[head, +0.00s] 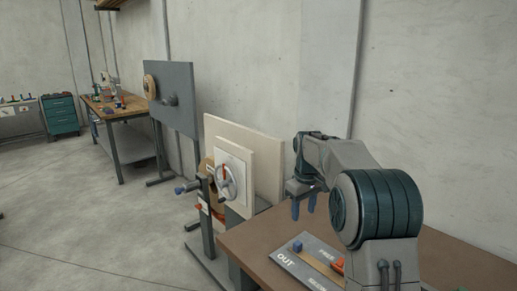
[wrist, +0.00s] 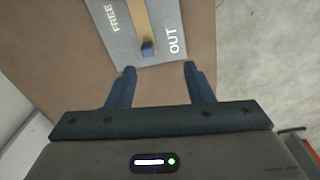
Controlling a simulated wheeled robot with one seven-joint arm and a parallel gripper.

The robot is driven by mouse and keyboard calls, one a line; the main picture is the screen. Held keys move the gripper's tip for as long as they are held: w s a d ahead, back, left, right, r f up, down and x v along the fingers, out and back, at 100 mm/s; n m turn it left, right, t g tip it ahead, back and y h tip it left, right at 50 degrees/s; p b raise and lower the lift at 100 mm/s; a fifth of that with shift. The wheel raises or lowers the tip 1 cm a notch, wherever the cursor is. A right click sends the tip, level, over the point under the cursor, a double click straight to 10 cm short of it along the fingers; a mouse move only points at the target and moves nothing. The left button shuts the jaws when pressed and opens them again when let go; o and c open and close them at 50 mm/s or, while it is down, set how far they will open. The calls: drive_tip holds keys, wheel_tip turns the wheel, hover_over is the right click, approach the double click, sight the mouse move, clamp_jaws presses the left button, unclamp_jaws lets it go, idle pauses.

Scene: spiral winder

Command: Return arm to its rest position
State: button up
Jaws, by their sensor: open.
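My gripper (head: 303,203) is open and empty, pointing down above the brown table (head: 240,240). In the wrist view its two blue fingers (wrist: 159,72) are spread wide with nothing between them. Below and beyond the fingertips lies a grey plate (wrist: 188,14) lettered "OUT" and "FREE". A slot strip (wrist: 138,17) runs along the plate, with a small blue knob (wrist: 147,48) at its OUT end. In the head view the knob (head: 297,246) sits below the gripper, apart from it. My arm is folded and covers part of the table and plate.
A handwheel (head: 226,181) on a pale panel stands left of the table, with a blue-ended crank (head: 187,188) in front. An orange part (head: 338,266) lies on the plate. A workbench (head: 117,110) and a teal drawer cabinet (head: 60,115) stand farther back.

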drive_tip(key=s+r+m+t, duration=0.1)
drive_tip(key=s+r+m, duration=0.25)
drive_tip(key=s, duration=1.45)
drive_tip(key=s+f+m+t, duration=0.1)
drive_tip(key=s+f+m, duration=0.2)
drive_tip(key=s, duration=1.3)
wheel_tip(320, 180, down, 2)
drive_tip(key=shift+s+d+f, duration=0.2)
drive_tip(key=shift+s+d, duration=0.1)
drive_tip(key=shift+s, duration=0.05)
drive_tip(key=shift+c, duration=0.4)
drive_tip(key=shift+c, duration=0.8)
drive_tip(key=shift+d, duration=0.1)
